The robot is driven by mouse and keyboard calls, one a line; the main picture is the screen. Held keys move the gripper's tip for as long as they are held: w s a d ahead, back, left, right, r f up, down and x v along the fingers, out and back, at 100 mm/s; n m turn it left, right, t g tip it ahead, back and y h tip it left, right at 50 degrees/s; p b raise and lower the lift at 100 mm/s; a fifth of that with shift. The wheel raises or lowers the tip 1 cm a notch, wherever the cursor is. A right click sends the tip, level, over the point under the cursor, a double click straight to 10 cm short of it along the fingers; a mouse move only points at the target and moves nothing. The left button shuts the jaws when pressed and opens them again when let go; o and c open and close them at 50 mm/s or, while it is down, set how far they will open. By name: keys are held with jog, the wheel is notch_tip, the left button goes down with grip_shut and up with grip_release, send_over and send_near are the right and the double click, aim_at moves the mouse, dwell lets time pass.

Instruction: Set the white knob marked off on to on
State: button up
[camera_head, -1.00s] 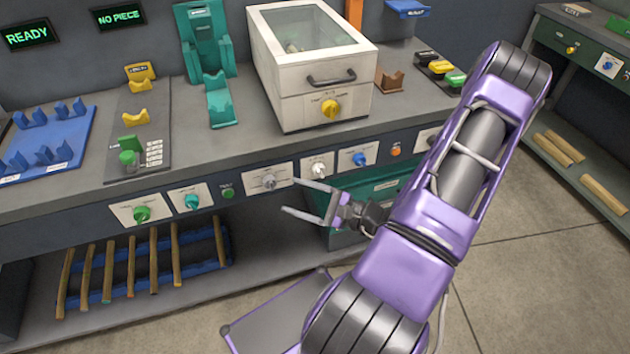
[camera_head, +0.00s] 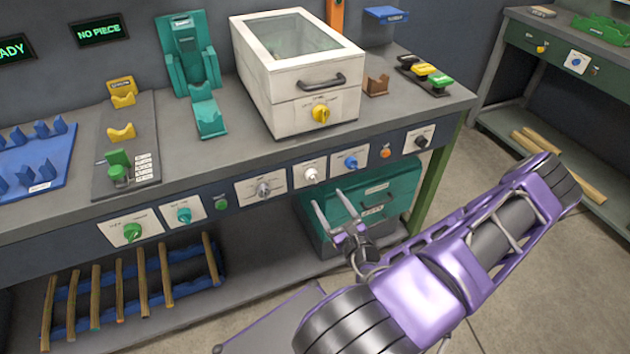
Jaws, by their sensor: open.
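The white knob (camera_head: 311,175) sits on a pale label plate on the bench's front panel, right of a grey knob (camera_head: 264,189) and left of a blue knob (camera_head: 351,161). Its marking is too small to read, and I cannot tell which way it points. My gripper (camera_head: 327,211) is open and empty. In the picture its fingertips are just below the white knob, in front of the green case under the bench. The fingers point up towards the panel and appear apart from the knob.
More controls line the panel: a green knob (camera_head: 132,232), a teal knob (camera_head: 184,215), a green button (camera_head: 221,204), an orange button (camera_head: 385,151) and a black knob (camera_head: 421,141). A white box with a yellow knob (camera_head: 321,113) stands above. The green case (camera_head: 398,190) is below.

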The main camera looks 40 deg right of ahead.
aim_at(315, 180)
jog(key=x, duration=0.9)
jog(key=shift+w+b, duration=0.15)
jog(key=shift+b, duration=0.15)
grip_shut()
